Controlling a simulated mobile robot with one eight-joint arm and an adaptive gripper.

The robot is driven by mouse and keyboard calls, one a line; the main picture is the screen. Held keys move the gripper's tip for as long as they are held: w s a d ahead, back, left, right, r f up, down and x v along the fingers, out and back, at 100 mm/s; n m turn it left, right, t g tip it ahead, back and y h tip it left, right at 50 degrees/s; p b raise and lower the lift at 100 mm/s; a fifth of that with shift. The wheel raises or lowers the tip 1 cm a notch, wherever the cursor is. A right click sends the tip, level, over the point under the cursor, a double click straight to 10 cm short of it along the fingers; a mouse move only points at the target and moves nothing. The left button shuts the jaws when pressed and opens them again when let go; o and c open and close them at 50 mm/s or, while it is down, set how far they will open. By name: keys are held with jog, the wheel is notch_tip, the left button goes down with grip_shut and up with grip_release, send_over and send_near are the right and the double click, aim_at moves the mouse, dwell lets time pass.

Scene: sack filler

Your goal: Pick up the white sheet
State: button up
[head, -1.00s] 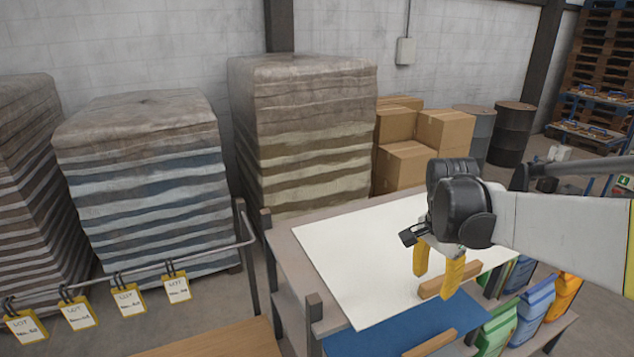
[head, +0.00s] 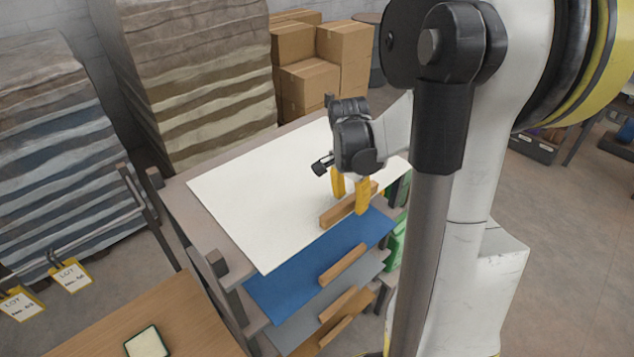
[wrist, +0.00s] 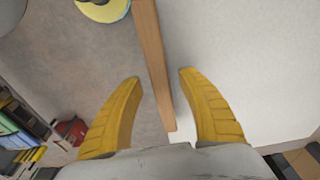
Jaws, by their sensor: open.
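The white sheet (head: 265,195) lies flat on the top shelf of a rack, with a wooden bar (head: 340,207) along its front edge. My gripper (head: 350,196) is over that edge, its yellow fingers pointing down at the bar. In the wrist view my gripper (wrist: 158,78) is open, with one finger on each side of the wooden bar (wrist: 153,60). The white sheet (wrist: 250,60) fills the right of that view. Whether the fingers touch the bar or sheet cannot be told.
A blue sheet (head: 300,277) with its own wooden bar sits on the shelf below, with more shelves under it. A wooden table (head: 180,325) stands at the lower left. Cardboard boxes (head: 310,85) and a wrapped sack stack (head: 200,80) stand behind.

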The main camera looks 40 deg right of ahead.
jog(key=shift+w+d+f, duration=0.1)
jog(key=shift+d+f, duration=0.1)
jog(key=shift+f, duration=0.65)
grip_shut()
jog(key=shift+r, duration=0.1)
